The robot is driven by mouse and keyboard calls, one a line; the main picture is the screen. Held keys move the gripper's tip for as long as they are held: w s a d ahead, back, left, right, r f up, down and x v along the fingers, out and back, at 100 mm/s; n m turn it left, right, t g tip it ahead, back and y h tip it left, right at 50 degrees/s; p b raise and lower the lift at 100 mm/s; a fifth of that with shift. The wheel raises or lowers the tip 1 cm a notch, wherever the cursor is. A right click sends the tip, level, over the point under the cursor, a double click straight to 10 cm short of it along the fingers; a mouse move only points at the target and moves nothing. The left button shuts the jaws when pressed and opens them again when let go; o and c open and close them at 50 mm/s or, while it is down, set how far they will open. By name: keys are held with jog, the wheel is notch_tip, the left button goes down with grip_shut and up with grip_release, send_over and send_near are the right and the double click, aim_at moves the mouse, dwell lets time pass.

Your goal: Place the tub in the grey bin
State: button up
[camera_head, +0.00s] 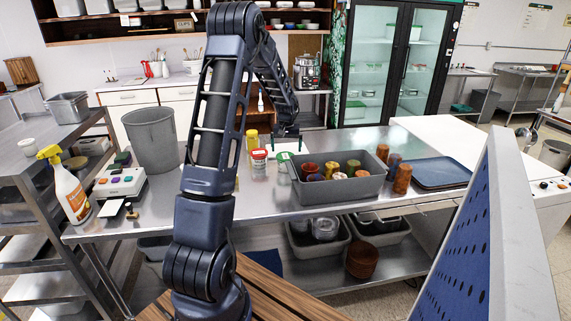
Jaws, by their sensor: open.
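My gripper (287,147) is open and points down over the steel table (233,205). A small white tub with a green lid (283,162) stands below it, apart from the fingers as far as I can tell. A similar tub with a red lid (259,161) stands just left of it. I cannot tell which one is the tub meant. A tall round grey bin (152,140) stands at the table's back left, its inside mostly hidden. A rectangular grey bin (338,191) stands right of the tubs and holds several brown, purple and yellow cups.
A yellow container (252,140) stands behind the tubs. Stacked brown cups (402,178) and a blue tray (441,172) are at the right. A spray bottle (67,187) and a white device (119,182) are at the left. A blue perforated panel (475,245) rises at the front right.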

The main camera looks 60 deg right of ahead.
aim_at(286, 156)
jog(key=shift+w+d+f, duration=0.15)
jog(key=shift+w+f, duration=0.05)
jog(key=shift+f, duration=0.8)
jog(key=shift+w+d+f, duration=0.2)
jog(key=shift+f, duration=0.85)
jog(key=shift+w+d+f, duration=0.15)
jog(key=shift+w+f, duration=0.05)
jog(key=shift+f, duration=0.8)
jog(key=c, duration=1.2)
jog(key=shift+r, duration=0.2)
